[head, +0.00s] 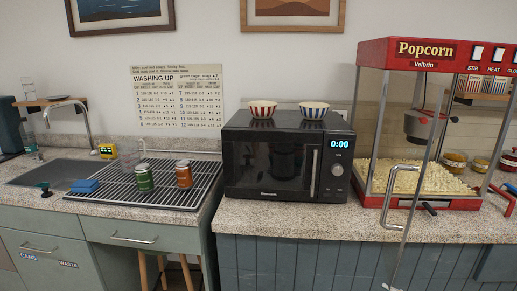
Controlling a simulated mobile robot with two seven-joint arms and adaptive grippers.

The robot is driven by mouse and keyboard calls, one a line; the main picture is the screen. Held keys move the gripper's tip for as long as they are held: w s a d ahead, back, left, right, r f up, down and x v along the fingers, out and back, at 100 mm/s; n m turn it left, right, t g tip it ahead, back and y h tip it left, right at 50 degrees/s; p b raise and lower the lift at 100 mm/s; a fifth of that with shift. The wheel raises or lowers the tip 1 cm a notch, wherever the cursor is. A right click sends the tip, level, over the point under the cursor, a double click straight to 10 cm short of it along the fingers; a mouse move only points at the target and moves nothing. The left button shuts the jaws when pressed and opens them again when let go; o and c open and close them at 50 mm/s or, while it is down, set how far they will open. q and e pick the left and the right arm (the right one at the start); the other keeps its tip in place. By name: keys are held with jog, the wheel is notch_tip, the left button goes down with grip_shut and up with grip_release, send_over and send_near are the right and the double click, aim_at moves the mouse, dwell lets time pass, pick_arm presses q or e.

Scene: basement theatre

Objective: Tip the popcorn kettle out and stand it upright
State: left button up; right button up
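The popcorn kettle (418,124) hangs inside the red popcorn machine (418,52) at the right. It is a grey metal pot with a red part at its top, and it looks roughly upright. A door post and glass partly cover it. A heap of popcorn (415,177) lies on the machine's floor below it. A clear door panel with a chrome handle (386,205) appears swung out past the counter's front edge. Neither of my grippers can be made out in the head view.
A black microwave (262,160) with two striped bowls (314,108) on top stands left of the machine. Red-handled items and small jars (455,162) sit at the far right.

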jog(key=s+a+f+m, duration=0.2)
jog(key=s+a+f, duration=0.2)
jog(key=s+f, duration=0.1)
jog(key=s+a+f+m+g, duration=0.1)
jog(key=s+a+f+m, duration=0.1)
jog(key=s+a+f, duration=0.2)
notch_tip(320, 180, down, 4)
jog(key=shift+s+a+r, duration=0.25)
jog(key=shift+s+a, duration=0.05)
jog(key=shift+s, duration=0.3)
jog(key=s+a+f+m, duration=0.1)
jog(key=s+f, duration=0.1)
jog(key=s, duration=0.1)
jog(key=s+a+f+m+g, duration=0.1)
jog(key=s+a+f, duration=0.1)
jog(key=s, duration=0.1)
jog(key=s+a+f+m, duration=0.2)
jog(key=s, duration=0.1)
jog(key=shift+s+f+h, duration=0.1)
jog(key=shift+f+h, duration=0.2)
jog(key=shift+h, duration=0.1)
jog(key=c, duration=0.4)
jog(key=shift+s+f, duration=0.1)
grip_shut()
